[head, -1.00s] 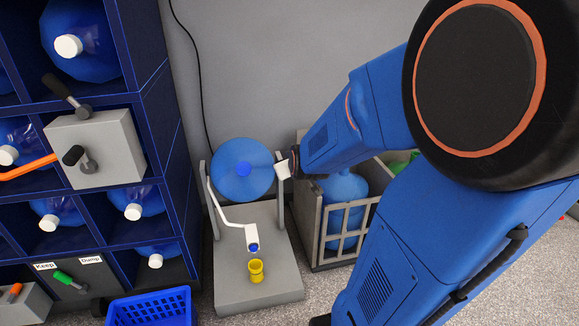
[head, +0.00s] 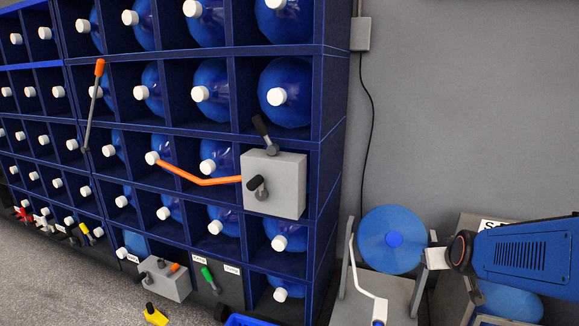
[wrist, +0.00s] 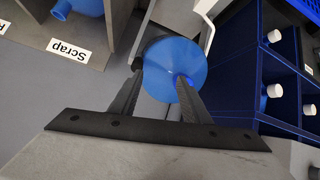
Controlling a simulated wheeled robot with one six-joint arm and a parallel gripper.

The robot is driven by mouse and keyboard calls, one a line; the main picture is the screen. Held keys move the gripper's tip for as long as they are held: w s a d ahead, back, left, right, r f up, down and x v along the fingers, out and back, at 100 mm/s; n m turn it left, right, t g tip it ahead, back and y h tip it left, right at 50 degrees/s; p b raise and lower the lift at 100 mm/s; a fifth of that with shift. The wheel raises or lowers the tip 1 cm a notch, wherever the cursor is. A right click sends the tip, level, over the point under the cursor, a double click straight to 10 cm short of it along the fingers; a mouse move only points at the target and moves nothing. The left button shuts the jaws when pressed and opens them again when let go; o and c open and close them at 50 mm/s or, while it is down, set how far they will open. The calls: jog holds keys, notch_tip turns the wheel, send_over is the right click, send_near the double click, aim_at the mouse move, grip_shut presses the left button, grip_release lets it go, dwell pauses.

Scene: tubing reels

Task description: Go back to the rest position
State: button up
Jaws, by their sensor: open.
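My gripper (wrist: 160,76) is open in the wrist view, with two dark fingers apart and nothing held between them. A blue reel disc (wrist: 176,58) shows beyond and between the fingertips; I cannot tell how near they are. In the head view my gripper (head: 436,258) is a small pale shape at the lower right, just right of the blue reel disc (head: 388,237). Its fingers are too small to make out there. My arm comes in from the right edge.
The reel stand (head: 402,290) has a white crank arm (head: 367,280). A blue rack (head: 330,200) of bottles fills the left, with a grey lever box (head: 275,183) on it. A bin labelled Scrap (wrist: 55,62) stands beside the reel. Grey wall lies behind.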

jog(key=s+a+r+g+y, duration=0.1)
jog(key=s+a+g, duration=0.1)
jog(key=s+a, duration=0.5)
jog(key=s+a+r+n+g+y, duration=0.1)
jog(key=s+a, duration=0.5)
jog(key=s, duration=0.9)
jog(key=shift+a+r+g+y, duration=0.25)
jog(key=shift+a+g+y, duration=0.2)
jog(key=shift+g, duration=0.45)
jog(key=shift+s, duration=0.1)
